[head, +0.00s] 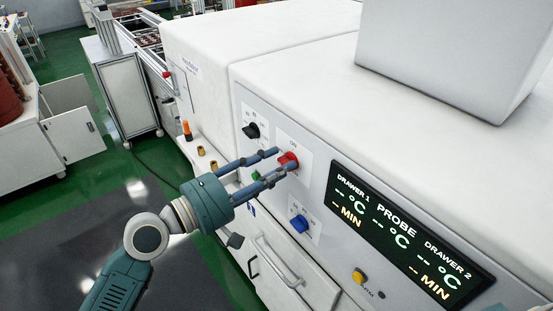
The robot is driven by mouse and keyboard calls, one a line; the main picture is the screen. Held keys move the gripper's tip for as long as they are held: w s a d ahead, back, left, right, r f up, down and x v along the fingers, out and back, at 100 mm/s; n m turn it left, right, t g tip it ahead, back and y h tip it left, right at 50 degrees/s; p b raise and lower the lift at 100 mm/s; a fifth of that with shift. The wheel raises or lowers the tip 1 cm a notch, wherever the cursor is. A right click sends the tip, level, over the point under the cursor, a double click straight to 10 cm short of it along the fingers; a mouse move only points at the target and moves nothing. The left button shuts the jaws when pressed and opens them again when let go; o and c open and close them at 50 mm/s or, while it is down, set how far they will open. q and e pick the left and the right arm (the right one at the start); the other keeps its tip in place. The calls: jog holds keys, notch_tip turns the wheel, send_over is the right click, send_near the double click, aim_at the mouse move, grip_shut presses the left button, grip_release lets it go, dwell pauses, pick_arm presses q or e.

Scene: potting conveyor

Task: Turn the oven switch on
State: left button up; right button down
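The oven (300,60) is a large white machine with a sloped front panel. A red switch (288,160) sits on a white plate marked "ON" on that panel. My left gripper (282,159) comes in from the lower left with its two blue-grey fingers apart and reaching to the red switch. The fingertips are at the switch, one on its upper left and one along its lower side; I cannot tell whether they touch it. The display (408,235) shows dashes for Drawer 1, Probe and Drawer 2. My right gripper is not in view.
A black knob (251,131) is above left of the red switch, and a blue knob (298,223) is below it. A yellow button (358,276) is under the display. Drawer handles (278,262) stick out below. A grey box (450,55) stands on top.

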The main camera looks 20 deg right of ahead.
pick_arm(q)
jog(key=shift+d, duration=0.25)
grip_shut()
jog(key=shift+f, duration=0.1)
